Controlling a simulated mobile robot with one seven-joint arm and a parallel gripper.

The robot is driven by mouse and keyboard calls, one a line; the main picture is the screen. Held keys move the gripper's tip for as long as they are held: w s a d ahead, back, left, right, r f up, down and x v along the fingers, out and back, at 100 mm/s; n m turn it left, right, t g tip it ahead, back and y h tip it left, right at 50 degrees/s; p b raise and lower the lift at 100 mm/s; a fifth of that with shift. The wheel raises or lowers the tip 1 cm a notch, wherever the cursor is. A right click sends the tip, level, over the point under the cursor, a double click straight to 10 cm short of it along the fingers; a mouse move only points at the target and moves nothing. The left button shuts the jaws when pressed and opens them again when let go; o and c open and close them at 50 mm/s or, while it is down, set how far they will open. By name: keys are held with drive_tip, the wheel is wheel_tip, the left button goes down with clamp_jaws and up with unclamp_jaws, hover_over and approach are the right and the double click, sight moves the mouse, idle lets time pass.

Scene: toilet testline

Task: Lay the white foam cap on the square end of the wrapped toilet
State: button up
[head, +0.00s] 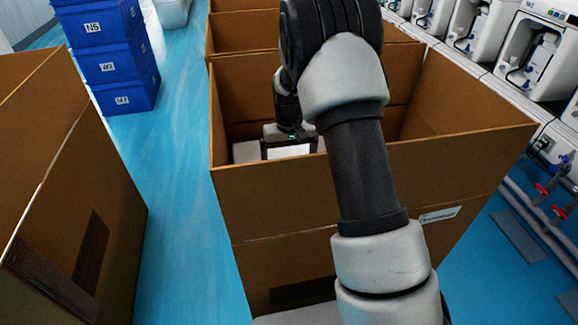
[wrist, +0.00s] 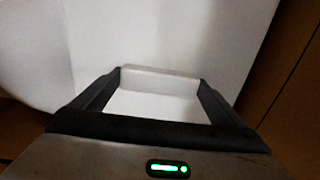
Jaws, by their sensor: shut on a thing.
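My gripper (wrist: 161,76) reaches down inside the open cardboard box in the middle of the head view. In the wrist view its two dark fingers are shut on a white block, which I take to be the white foam cap (wrist: 155,103). A large smooth white surface (wrist: 160,32) lies just beyond the fingertips; it may be the wrapped toilet. I cannot tell whether the cap touches it. In the head view a white patch (head: 246,151) shows left of my gripper. The box's front wall hides what lies lower, and the toilet's square end cannot be made out.
The open cardboard box (head: 275,208) has high walls close around my gripper. More boxes stand behind it, and another open box (head: 75,200) stands at left. Blue crates (head: 112,55) are stacked at the back left. Test machines (head: 535,55) line the right. Blue floor (head: 180,215) is clear between the boxes.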

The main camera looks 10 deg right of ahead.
drive_tip(key=shift+f, duration=0.2)
drive_tip(key=o, duration=1.2)
